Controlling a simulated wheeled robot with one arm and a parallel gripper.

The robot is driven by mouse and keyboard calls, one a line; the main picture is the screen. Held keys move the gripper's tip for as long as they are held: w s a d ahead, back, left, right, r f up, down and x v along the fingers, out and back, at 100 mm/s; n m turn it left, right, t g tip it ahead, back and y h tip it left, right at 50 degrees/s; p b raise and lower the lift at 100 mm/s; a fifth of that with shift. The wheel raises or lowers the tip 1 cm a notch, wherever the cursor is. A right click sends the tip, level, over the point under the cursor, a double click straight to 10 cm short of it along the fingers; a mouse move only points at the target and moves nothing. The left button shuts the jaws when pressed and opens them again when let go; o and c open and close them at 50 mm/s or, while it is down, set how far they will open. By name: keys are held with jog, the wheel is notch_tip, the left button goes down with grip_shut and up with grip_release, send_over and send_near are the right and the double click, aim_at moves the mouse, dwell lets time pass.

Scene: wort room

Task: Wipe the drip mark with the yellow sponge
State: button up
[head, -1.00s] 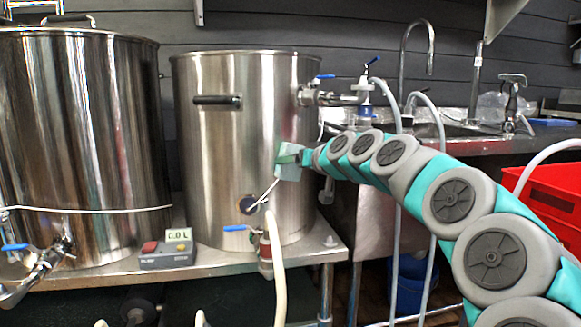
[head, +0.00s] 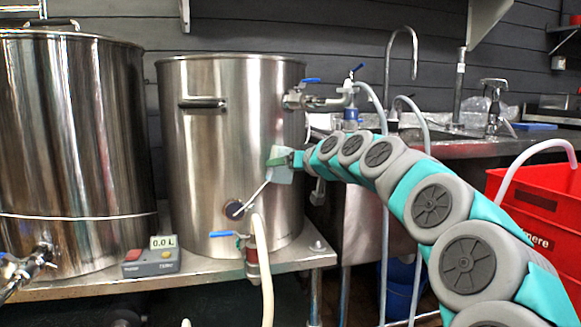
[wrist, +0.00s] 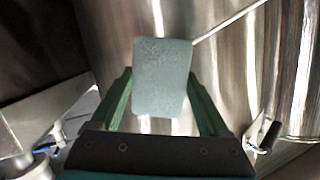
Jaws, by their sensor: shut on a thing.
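My gripper (head: 288,158) is shut on a pale blue-green block (head: 280,165), probably the sponge, though it does not look yellow. In the wrist view the block (wrist: 162,80) sits between the two green fingers. The gripper reaches in from the right, at the right part of the middle steel kettle's wall (head: 215,135). I cannot tell whether the block touches the wall. A thin white line (head: 255,196) runs from near the block down to a round fitting (head: 234,209); its nature is unclear. I cannot make out a drip mark for certain.
A larger kettle (head: 70,140) stands at left. A "0.0 L" meter (head: 152,260) sits on the steel bench (head: 300,262). Valves (head: 310,98) and a pale hose (head: 262,260) project from the middle kettle. A sink and a red crate (head: 535,205) are at right.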

jog(key=shift+s+a+f, duration=0.1)
jog(key=shift+s+a, duration=0.25)
jog(key=shift+a, duration=0.25)
jog(key=shift+s+a+f, duration=0.1)
jog(key=shift+s+a, duration=0.25)
jog(key=shift+a, duration=0.25)
jog(key=shift+s+a+r, duration=0.1)
jog(key=shift+s+a, duration=0.7)
jog(key=shift+a, duration=0.15)
jog(key=shift+w+r+p, duration=0.15)
jog(key=shift+r+p, duration=0.4)
jog(key=shift+r, duration=0.5)
jog(key=shift+w+d+b, duration=0.3)
jog(key=shift+w+d, duration=0.35)
jog(key=shift+d, duration=0.25)
jog(key=shift+w+d+b, duration=0.35)
jog(key=shift+w+d, duration=0.25)
jog(key=shift+d, duration=0.3)
jog(key=shift+w+d+b, duration=0.3)
jog(key=shift+w+d, duration=0.35)
jog(key=shift+d, duration=0.5)
jog(key=shift+s+a, duration=0.7)
jog(key=shift+a, duration=0.25)
jog(key=shift+s+a, duration=0.65)
jog(key=shift+a, duration=0.35)
jog(key=shift+s+a, duration=0.7)
jog(key=shift+a, duration=0.25)
jog(key=shift+d, duration=0.15)
